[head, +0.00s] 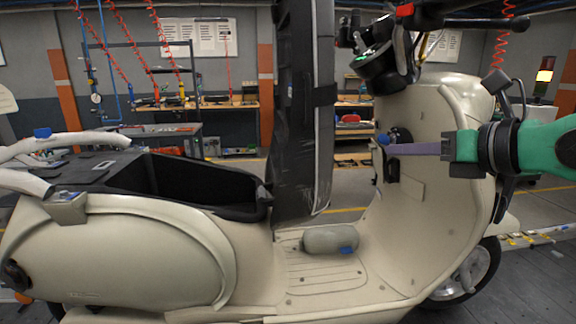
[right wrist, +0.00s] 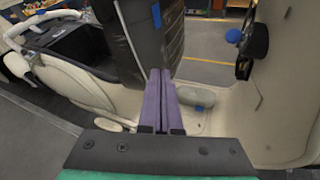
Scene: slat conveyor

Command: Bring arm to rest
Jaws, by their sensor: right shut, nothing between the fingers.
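My right arm comes in from the right in the head view, green with a dark wrist. My right gripper (head: 392,149) has its long purple fingers together and empty, pointing left across the front of the cream scooter (head: 445,125). In the right wrist view the right gripper (right wrist: 159,73) shows its two fingers side by side with nothing between them. The scooter's leg shield stands behind the fingers in the head view. Whether the fingertips touch the scooter cannot be told. My left gripper is not in view.
A tall black panel (head: 305,110), seemingly the raised seat, stands upright left of the fingers. An open black compartment (head: 200,180) lies left of it. A beige rounded item (head: 328,239) rests on the footboard. A handlebar (head: 487,21) is above my wrist. Workbenches (head: 225,106) stand behind.

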